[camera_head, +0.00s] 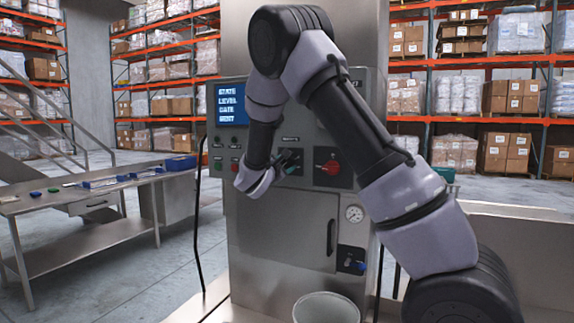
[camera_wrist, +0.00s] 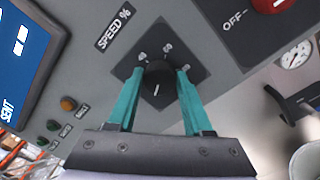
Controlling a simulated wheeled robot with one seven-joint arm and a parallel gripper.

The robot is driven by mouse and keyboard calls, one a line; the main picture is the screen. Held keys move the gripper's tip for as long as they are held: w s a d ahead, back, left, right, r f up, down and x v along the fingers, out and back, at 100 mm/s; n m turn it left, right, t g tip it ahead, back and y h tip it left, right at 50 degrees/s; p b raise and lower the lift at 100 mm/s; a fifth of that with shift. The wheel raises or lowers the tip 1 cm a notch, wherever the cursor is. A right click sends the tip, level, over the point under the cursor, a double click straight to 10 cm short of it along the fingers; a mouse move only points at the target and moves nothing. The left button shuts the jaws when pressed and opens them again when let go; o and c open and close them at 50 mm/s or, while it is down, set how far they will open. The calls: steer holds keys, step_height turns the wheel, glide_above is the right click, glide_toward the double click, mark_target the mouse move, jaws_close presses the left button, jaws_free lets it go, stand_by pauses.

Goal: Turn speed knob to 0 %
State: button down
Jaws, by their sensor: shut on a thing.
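The speed knob (camera_wrist: 158,82) is black and round, on a dark square plate (camera_wrist: 188,55) under a "SPEED %" label (camera_wrist: 115,30). Its short white line shows on the side towards the gripper's palm. Small white scale marks sit around its far side, too blurred to read surely. My gripper (camera_wrist: 159,73) has its two teal fingers on either side of the knob, shut on it. In the head view, the gripper (camera_head: 289,167) is at the panel's front, and my wrist and fingers hide most of the knob.
A red rotary switch (camera_head: 331,168) with an "OFF" mark sits right of the knob. A blue screen (camera_head: 231,104) and small buttons are on the left. Below are a cabinet door, a gauge (camera_head: 354,213) and a white bucket (camera_head: 326,308). A steel table (camera_head: 75,204) stands left.

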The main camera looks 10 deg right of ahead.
stand_by(0.4)
steer(key=shift+c, duration=1.6)
jaws_free()
steer(key=v, duration=1.1)
steer(key=shift+d, duration=0.15)
